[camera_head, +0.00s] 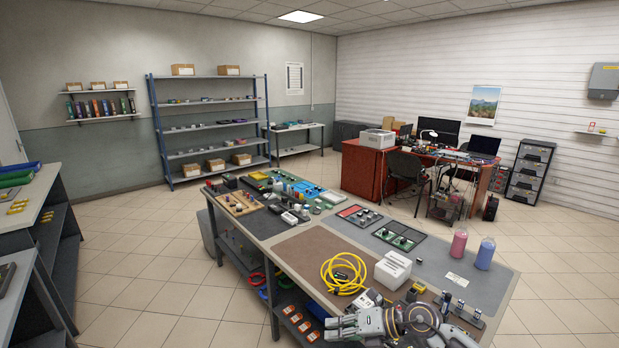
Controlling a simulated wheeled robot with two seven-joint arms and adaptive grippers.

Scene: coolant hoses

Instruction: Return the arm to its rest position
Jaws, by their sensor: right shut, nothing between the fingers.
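My right gripper (338,327) and part of its grey arm show at the bottom of the head view, over the near edge of the workbench (310,258). The fingers point left and are shut with nothing between them. A coiled yellow hose (328,272) lies on the brown mat above and left of the gripper, apart from it. A white box (392,268) stands on the bench above the gripper. My left gripper is not in view.
Small metal and black parts (462,308) stand close to the right of my gripper. A pink bottle (458,244) and a blue bottle (485,254) stand farther back. Two part trays (399,236) lie mid-bench. Open tiled floor (150,270) lies left of the bench.

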